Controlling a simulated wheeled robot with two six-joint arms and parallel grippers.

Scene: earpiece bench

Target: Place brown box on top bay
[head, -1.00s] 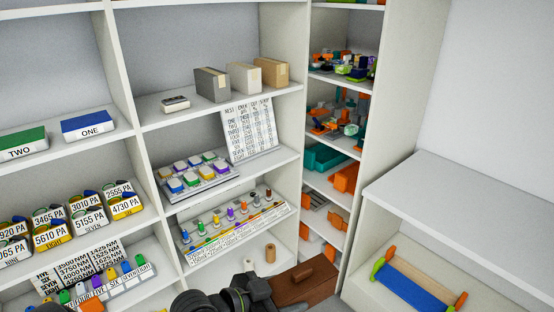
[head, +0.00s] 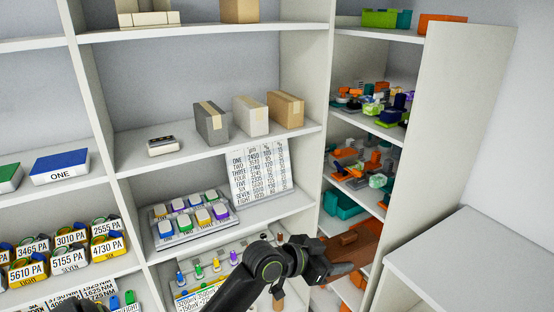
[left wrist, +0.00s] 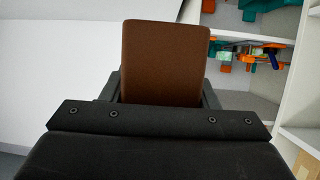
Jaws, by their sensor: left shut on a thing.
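The brown box (head: 352,243) is up off the shelves in the head view, in front of the narrow right-hand column of shelves. My left gripper (head: 340,270) is shut on it, and the arm hides part of its lower left side. In the left wrist view the brown box (left wrist: 165,62) stands up between the dark fingers. An upper bay (head: 210,33) at the top of the head view holds a cream item and a cardboard box (head: 240,10). I cannot tell from the picture whether this is the top bay. My right gripper is not in view.
The bay below holds grey, cream and brown cartons (head: 285,109) and a small device (head: 163,145). Shelf dividers (head: 305,60) stand between bays. The narrow column holds orange and green parts (head: 370,100). A bare white surface (head: 460,255) is at the right.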

